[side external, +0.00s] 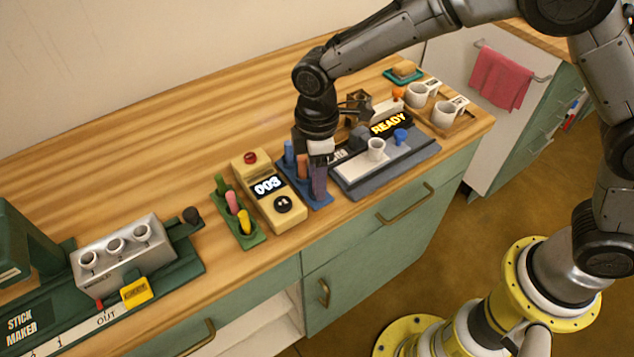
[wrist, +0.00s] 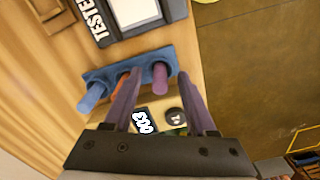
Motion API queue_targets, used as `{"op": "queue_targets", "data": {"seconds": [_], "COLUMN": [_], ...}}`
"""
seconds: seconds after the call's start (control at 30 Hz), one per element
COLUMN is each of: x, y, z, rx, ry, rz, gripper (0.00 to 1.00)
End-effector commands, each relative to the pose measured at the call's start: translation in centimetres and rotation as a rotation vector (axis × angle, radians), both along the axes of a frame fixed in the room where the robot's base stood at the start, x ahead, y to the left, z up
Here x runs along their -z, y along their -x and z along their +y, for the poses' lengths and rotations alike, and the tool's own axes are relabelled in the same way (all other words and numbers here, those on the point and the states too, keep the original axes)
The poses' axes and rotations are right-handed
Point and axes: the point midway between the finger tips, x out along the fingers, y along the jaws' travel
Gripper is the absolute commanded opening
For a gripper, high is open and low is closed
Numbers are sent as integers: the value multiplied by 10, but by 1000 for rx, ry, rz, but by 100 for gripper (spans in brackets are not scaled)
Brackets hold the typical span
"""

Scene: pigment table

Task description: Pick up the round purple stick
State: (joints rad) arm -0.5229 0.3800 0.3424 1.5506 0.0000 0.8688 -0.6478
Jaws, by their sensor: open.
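The round purple stick (wrist: 160,78) stands in the right-hand slot of a blue holder (wrist: 128,64) in the wrist view. My gripper (wrist: 160,88) is open, with its two dark purple-grey fingers on either side of this stick and a gap to each. The left finger partly covers an orange stick (wrist: 121,82); a blue stick (wrist: 91,97) stands at the holder's left end. In the side view my gripper (side external: 311,178) is down at the front of the blue holder (side external: 319,204), and I cannot make out the purple stick apart from the finger.
A cream meter (side external: 269,190) reading 003 and a green holder (side external: 250,240) with several coloured sticks stand left of the blue holder. A grey tester (side external: 385,172) reading READY stands close on the right, bearing a white cup (side external: 376,150).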

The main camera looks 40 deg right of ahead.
Motion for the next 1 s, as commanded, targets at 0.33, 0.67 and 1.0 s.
{"op": "queue_targets", "data": {"seconds": [0.33, 0.67, 1.0], "x": [-1, -1, -13], "y": [0, 0, -1], "z": [0, 0, 0], "rx": [0, 0, 0], "ry": [0, 0, -2], "rz": [0, 0, -3], "gripper": [6, 0, 0]}}
